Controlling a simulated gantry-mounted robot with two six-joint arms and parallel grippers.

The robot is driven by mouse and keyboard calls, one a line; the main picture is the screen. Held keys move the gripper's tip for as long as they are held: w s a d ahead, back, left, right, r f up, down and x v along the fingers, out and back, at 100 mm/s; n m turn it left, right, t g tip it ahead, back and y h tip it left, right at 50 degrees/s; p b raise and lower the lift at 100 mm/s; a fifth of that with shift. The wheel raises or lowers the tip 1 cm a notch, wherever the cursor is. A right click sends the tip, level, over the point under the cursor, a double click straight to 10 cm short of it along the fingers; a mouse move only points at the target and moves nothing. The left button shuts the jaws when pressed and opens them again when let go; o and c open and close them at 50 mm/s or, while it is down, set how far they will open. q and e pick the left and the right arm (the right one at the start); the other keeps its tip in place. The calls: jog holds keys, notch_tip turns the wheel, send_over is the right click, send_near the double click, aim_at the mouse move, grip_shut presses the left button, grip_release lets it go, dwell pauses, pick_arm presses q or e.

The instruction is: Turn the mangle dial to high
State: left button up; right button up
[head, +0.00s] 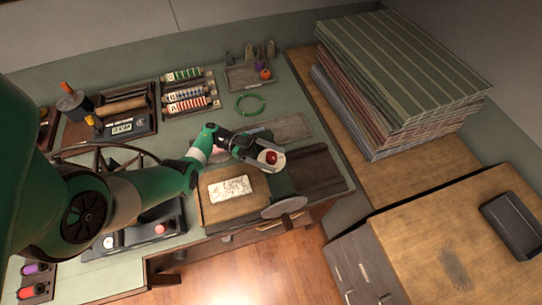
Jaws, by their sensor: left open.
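My left arm reaches in from the left, and its left gripper (262,154) is open at the back of a bench-top unit. A red round knob (271,157) on a pale plate shows right at the fingertips; I cannot tell whether they touch it. This knob may be the mangle dial, but no marking is readable. The unit has a brown bed (222,208) with a white patterned sheet (231,189) on it, and a grey disc (285,208) at its front right. The gripper and forearm hide part of the unit's back. My right gripper is out of view.
A tall stack of striped cloth or boards (400,85) stands at the back right. Tubes in a tray (188,92), a green ring (250,105) and a roller device (120,112) lie behind my arm. A dark tray (513,225) rests on the right-hand table.

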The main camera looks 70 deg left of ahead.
aim_at(267, 155)
pick_arm(q)
jog(key=shift+a, duration=0.1)
jog(key=shift+s+a+f, duration=0.1)
jog(key=shift+s+a, duration=0.15)
jog(key=shift+s, duration=0.05)
jog(key=b+v, duration=0.2)
jog(key=v, duration=0.8)
jog(key=shift+s+a, duration=0.2)
jog(key=shift+s, duration=0.1)
jog(key=shift+w, duration=0.1)
